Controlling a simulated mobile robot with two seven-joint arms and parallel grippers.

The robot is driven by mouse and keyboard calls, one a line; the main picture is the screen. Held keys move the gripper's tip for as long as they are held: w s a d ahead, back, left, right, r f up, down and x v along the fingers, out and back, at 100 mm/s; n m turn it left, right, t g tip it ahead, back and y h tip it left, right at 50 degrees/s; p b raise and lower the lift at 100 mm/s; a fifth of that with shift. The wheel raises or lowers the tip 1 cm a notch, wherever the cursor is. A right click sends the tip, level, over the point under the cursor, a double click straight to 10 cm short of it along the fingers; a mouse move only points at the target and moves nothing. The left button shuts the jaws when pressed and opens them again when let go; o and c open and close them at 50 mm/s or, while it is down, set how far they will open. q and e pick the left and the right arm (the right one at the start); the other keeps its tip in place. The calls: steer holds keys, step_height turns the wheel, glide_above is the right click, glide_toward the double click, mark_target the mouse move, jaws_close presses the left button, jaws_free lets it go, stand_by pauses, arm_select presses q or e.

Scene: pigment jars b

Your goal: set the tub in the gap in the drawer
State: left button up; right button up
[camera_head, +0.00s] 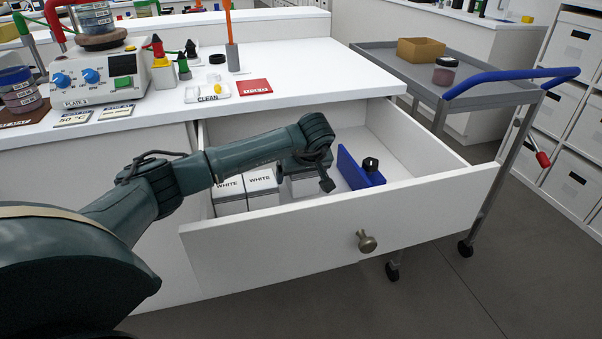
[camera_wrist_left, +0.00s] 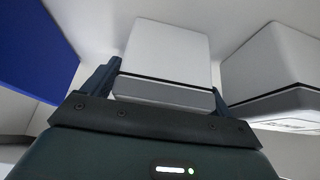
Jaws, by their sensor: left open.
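A white tub with a dark band (camera_wrist_left: 167,55) stands between the fingers of my left gripper (camera_wrist_left: 165,85) in the left wrist view. The fingers are open, one on either side of it; whether they touch it I cannot tell. In the head view my left gripper (camera_head: 310,165) reaches down into the open drawer (camera_head: 290,245), and the tub (camera_head: 303,185) shows partly below it. Two tubs labelled WHITE (camera_head: 229,194) (camera_head: 263,188) stand to its left, and one shows at right in the wrist view (camera_wrist_left: 270,65). My right gripper is not in view.
A blue upright divider (camera_head: 357,172) with a black knob (camera_head: 370,164) stands right of the tub; the drawer floor beyond it is bare. The drawer front has a round handle (camera_head: 367,242). A grey cart (camera_head: 400,65) stands at right. The counter (camera_head: 310,70) is behind.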

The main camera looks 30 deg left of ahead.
arm_select(q)
steer(key=shift+r, duration=0.15)
arm_select(e)
steer(key=shift+r, duration=0.1)
arm_select(q)
steer(key=shift+s+d+r, duration=0.1)
steer(key=shift+r, duration=0.25)
steer(key=p+v, duration=0.2)
steer(key=v, duration=0.9)
arm_select(e)
steer(key=shift+s+d+r+m, duration=0.15)
steer(key=shift+d+r+m, duration=0.05)
steer(key=shift+r, duration=0.35)
steer(key=shift+s+d+r+m, duration=0.1)
steer(key=shift+d+r+m, duration=0.1)
steer(key=shift+r, duration=0.35)
arm_select(q)
steer(key=shift+r, duration=0.15)
arm_select(e)
steer(key=shift+w+t, duration=0.15)
steer(key=shift+t, duration=0.15)
